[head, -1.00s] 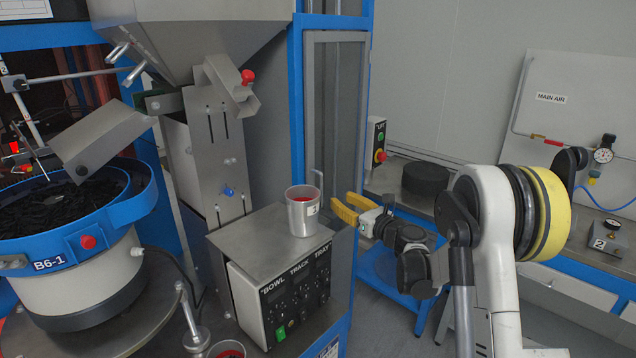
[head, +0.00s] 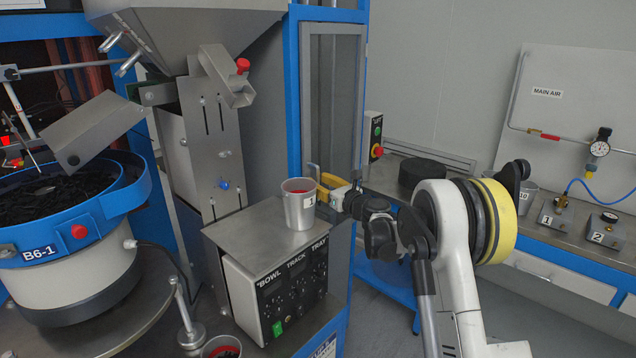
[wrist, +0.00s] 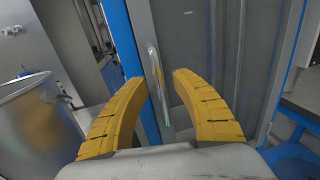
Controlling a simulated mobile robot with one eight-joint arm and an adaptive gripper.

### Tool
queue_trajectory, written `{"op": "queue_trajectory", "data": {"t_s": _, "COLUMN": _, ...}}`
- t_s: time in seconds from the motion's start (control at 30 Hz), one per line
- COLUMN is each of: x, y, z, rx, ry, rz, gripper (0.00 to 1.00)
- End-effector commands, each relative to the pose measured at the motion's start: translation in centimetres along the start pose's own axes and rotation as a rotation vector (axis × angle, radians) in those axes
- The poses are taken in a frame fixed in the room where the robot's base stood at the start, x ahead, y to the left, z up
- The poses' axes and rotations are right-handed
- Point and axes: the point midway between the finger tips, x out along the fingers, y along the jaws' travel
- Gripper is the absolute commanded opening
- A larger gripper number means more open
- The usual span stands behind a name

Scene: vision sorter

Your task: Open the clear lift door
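The clear lift door (head: 336,100) is a tall, grey-framed see-through panel in the blue machine frame, and it looks shut. It also shows in the wrist view (wrist: 225,50). Its upright metal handle (wrist: 157,82) shows between my two yellow fingers in the wrist view. My gripper (head: 322,184) is in front of the lower door, just right of the metal cup. In the wrist view, my gripper (wrist: 158,79) is open, with one finger on each side of the handle's line. I cannot tell whether either finger touches the handle.
A metal cup (head: 299,209) marked 1 stands on the control box (head: 258,229), close left of my gripper. A switch box (head: 373,135) with a red knob is right of the door. A bench (head: 395,172) with a black round block stands further right.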

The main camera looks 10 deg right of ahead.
Motion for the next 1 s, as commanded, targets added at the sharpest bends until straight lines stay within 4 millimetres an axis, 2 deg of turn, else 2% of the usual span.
{"op": "queue_trajectory", "data": {"t_s": 0.03, "x": 0.0, "y": 0.0, "z": 0.0, "rx": 0.0, "ry": 0.0, "rz": 0.0, "gripper": 0.16}}
{"op": "queue_trajectory", "data": {"t_s": 0.1, "x": 0.0, "y": 0.0, "z": 0.0, "rx": 0.0, "ry": 0.0, "rz": 0.0, "gripper": 0.0}}
{"op": "queue_trajectory", "data": {"t_s": 0.37, "x": -0.2, "y": -0.1, "z": 0.0, "rx": 0.0, "ry": 0.0, "rz": 0.005, "gripper": 0.0}}
{"op": "queue_trajectory", "data": {"t_s": 0.53, "x": -1.3, "y": -0.6, "z": 0.0, "rx": 0.0, "ry": 0.0, "rz": 0.041, "gripper": 0.0}}
{"op": "queue_trajectory", "data": {"t_s": 0.77, "x": -4.9, "y": -2.5, "z": 0.0, "rx": -0.001, "ry": 0.0, "rz": 0.173, "gripper": 0.0}}
{"op": "queue_trajectory", "data": {"t_s": 1.0, "x": -10.0, "y": -6.3, "z": 0.0, "rx": -0.001, "ry": 0.001, "rz": 0.387, "gripper": 0.0}}
